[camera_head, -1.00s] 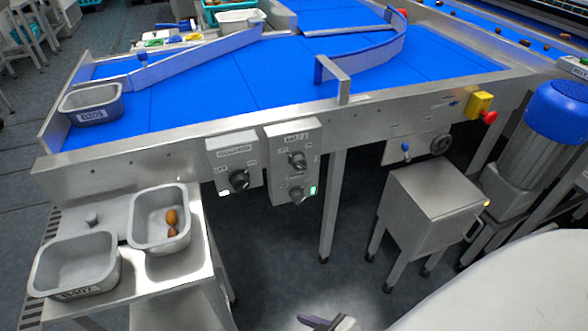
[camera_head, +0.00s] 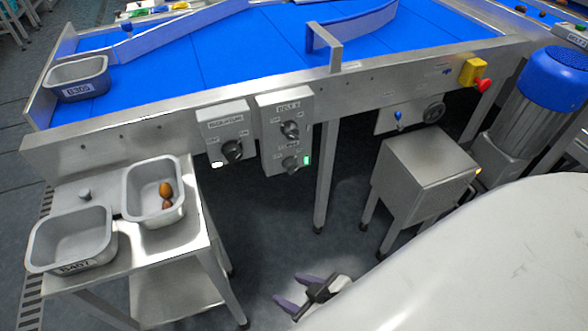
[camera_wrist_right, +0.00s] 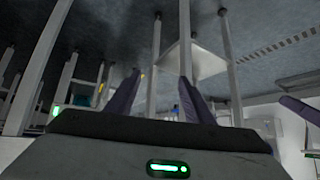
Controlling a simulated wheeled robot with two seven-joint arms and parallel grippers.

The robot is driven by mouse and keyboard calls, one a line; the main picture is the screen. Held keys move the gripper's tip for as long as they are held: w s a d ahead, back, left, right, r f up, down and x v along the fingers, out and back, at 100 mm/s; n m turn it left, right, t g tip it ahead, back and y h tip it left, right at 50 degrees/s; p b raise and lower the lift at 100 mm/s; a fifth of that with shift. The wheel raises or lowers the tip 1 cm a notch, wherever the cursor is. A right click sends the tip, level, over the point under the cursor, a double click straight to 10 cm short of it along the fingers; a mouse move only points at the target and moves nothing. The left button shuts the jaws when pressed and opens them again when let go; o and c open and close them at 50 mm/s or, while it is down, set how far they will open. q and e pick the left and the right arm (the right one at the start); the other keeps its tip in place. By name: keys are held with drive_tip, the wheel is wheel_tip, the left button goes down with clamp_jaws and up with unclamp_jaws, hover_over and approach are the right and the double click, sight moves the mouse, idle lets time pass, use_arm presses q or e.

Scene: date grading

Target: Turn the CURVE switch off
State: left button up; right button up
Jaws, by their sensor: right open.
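Two grey switch boxes hang on the front of the conveyor frame. The small labels are too blurred for me to tell which is CURVE. My right gripper (camera_head: 286,287) is open and empty, low over the floor, below and apart from the boxes. Its spread purple fingers show in the right wrist view (camera_wrist_right: 160,100). My left gripper is out of view.
A steel side table (camera_head: 190,250) with two grey bins stands at left, one bin (camera_head: 132,205) holding brown dates. A steel cabinet (camera_head: 425,165) and a blue-topped motor (camera_head: 552,80) stand at right. A table leg (camera_head: 325,180) is right of the boxes.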

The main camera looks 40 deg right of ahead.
drive_tip(key=w+d+r+m+t+h, duration=0.1)
drive_tip(key=w+d+r+t+h, duration=0.2)
drive_tip(key=w+d, duration=0.7)
drive_tip(key=m+t+h, duration=0.1)
drive_tip(key=m+h, duration=0.1)
drive_tip(key=h, duration=0.1)
approach(293, 168)
drive_tip(key=b+x, duration=0.1)
drive_tip(key=x, duration=0.7)
drive_tip(key=shift+w+f+b, duration=0.1)
drive_tip(key=shift+w+b, duration=0.1)
drive_tip(key=shift+b, duration=0.15)
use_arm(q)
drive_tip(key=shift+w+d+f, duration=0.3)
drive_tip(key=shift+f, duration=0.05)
use_arm(e)
drive_tip(key=shift+w+d+f, duration=0.15)
drive_tip(key=shift+w+f, duration=0.05)
drive_tip(key=shift+w, duration=0.25)
drive_tip(key=c, duration=1)
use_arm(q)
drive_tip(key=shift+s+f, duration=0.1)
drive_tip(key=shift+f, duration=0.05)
use_arm(e)
drive_tip(key=shift+c, duration=0.2)
